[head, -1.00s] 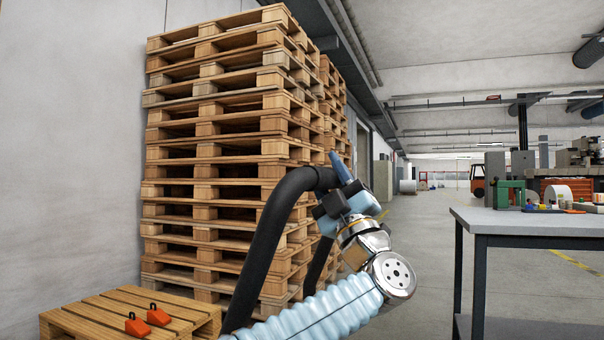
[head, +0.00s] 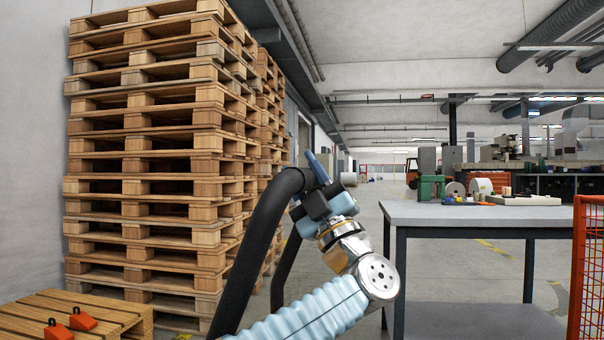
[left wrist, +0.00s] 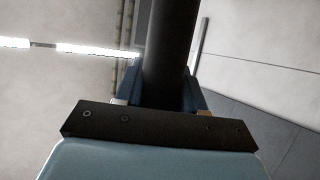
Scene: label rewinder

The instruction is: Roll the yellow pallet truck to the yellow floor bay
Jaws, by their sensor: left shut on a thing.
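A thick black curved handle (head: 258,235) rises from the bottom of the head view and bends over at the top. It appears to be the handle of the pallet truck; the truck's yellow body is out of view. My left gripper (head: 316,170) is shut on the handle near its upper bend. In the left wrist view the black bar (left wrist: 168,55) runs between the two blue fingers of my left gripper (left wrist: 163,88). My right gripper is not in view. I cannot make out the yellow floor bay; only short yellow floor markings (head: 495,248) show.
A tall pallet stack (head: 150,190) stands at left by the wall. A low pallet (head: 110,312) with two orange wedges lies before it. A grey workbench (head: 470,218) stands at right, with an orange mesh fence (head: 590,270) beside it. Open floor runs between stack and bench.

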